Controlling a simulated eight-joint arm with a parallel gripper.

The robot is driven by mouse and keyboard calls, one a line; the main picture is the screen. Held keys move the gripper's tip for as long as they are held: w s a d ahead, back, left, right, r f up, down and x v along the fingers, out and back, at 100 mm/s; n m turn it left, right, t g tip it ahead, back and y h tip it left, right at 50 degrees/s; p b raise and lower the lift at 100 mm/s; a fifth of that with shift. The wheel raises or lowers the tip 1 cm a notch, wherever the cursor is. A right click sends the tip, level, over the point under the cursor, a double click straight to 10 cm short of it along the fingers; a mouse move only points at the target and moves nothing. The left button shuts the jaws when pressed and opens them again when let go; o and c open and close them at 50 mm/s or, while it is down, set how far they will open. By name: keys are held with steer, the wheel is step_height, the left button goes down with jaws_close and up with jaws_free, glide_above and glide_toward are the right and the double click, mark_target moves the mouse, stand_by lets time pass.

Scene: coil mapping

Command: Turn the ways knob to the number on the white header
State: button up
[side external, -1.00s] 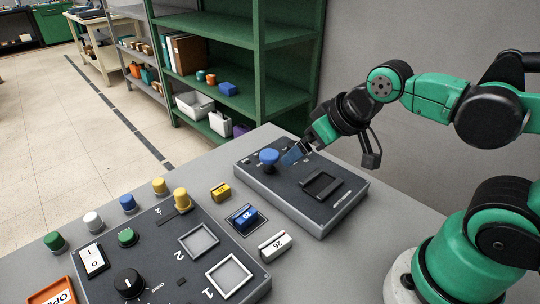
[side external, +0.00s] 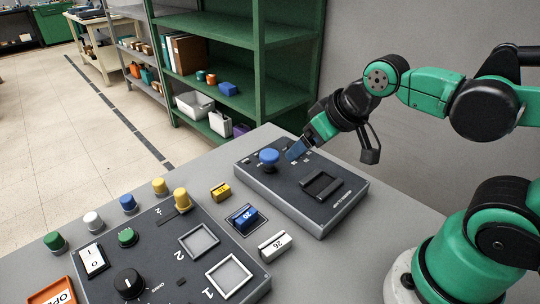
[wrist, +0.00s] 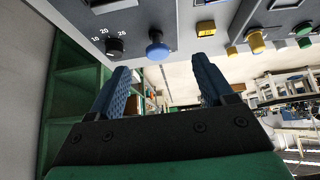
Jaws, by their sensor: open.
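The ways knob is a small black dial (wrist: 115,47) on a dark panel, with 10, 20 and 26 printed around it in the wrist view. Its pointer is too small to read. In the side view my gripper covers it. The white header (side external: 273,245) lies on the grey table, marked 26. My gripper (wrist: 160,66) is open and empty, its blue fingers apart. In the wrist view the knob is just beyond the left fingertip, not between the fingers. In the side view the gripper (side external: 294,152) is over the panel's far edge.
A blue mushroom-shaped knob (side external: 269,157) stands close to the fingers on the same control box (side external: 335,215). A blue header (side external: 243,218) and a yellow header (side external: 220,191) lie nearby. A second panel (side external: 160,255) with buttons and a black dial fills the front left.

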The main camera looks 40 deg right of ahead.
steer(key=w+d+f+n+g, duration=0.1)
steer(key=w+d+g, duration=0.1)
steer(key=w+d, duration=0.1)
steer(key=w+d+f+g, duration=0.1)
steer(key=w+d+g, duration=0.1)
steer(key=w+d, duration=0.1)
steer(key=w+d+f+n+g, duration=0.1)
steer(key=w+d+g, duration=0.1)
steer(key=w+d, duration=0.1)
steer(key=shift+w+f+n, duration=0.15)
steer(key=shift+w+n, duration=0.15)
steer(key=shift+w, duration=0.55)
steer(key=shift+w+d+f+g, duration=0.15)
steer(key=shift+d+f+g, duration=0.1)
steer(key=shift+f+g, duration=0.2)
steer(key=shift+f, duration=2.7)
steer(key=shift+c, duration=0.2)
jaws_close()
